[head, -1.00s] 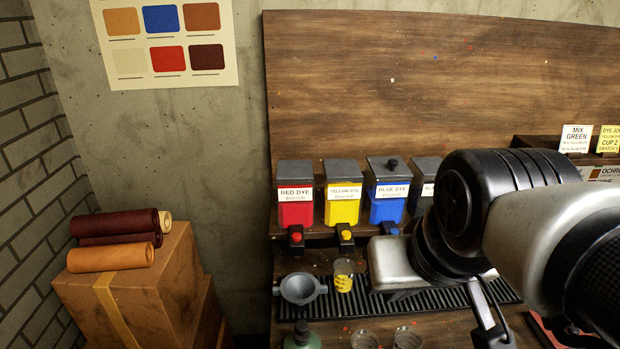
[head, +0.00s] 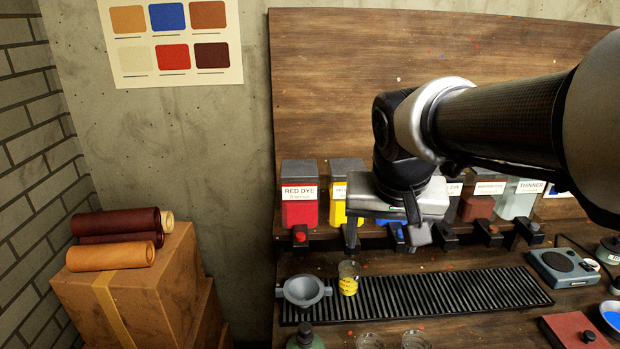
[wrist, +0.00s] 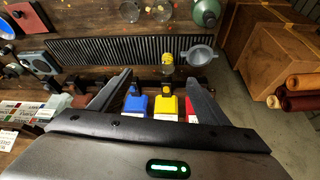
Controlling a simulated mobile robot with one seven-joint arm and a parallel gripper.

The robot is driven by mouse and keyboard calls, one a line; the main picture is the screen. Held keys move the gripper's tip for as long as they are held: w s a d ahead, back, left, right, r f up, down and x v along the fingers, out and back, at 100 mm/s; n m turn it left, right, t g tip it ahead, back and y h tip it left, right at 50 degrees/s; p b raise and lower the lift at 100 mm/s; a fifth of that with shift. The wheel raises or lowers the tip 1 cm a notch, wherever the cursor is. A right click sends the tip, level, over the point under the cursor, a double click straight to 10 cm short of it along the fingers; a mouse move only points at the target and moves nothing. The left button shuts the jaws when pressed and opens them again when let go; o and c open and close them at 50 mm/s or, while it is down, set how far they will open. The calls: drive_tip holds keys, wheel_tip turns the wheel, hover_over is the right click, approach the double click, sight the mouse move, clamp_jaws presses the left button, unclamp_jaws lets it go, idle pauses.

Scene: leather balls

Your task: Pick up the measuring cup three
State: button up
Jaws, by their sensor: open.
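A clear cup with yellow in it (head: 348,279) stands at the left end of the black drip grate. It also shows in the wrist view (wrist: 166,62), beyond and between my finger tips. Two more clear cups, a left one (head: 369,341) and a right one (head: 415,340), stand at the front, cut by the frame edge. I cannot read any number on them, so I cannot tell which is cup three. My gripper (head: 385,232) is open and empty, pointing down in front of the dye boxes, above and behind the grate, apart from every cup.
A green bottle (head: 305,337) stands at the front left. Dye boxes with taps, such as the red one (head: 299,205), line the back. The grate (head: 460,293) is clear to the right.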

drive_tip(key=w+a+f+m+g+b, duration=0.1)
drive_tip(key=w+a+f+m+b, duration=0.2)
drive_tip(key=w+f, duration=1.2)
approach(349, 267)
drive_tip(key=s, duration=0.2)
drive_tip(key=shift+h, duration=0.4)
drive_tip(key=shift+a+x, duration=0.2)
drive_tip(key=shift+x, duration=1.4)
drive_tip(key=shift+a+x, duration=0.2)
drive_tip(key=shift+x, duration=1.4)
drive_tip(key=shift+s+f, duration=0.1)
drive_tip(key=c, duration=1.6)
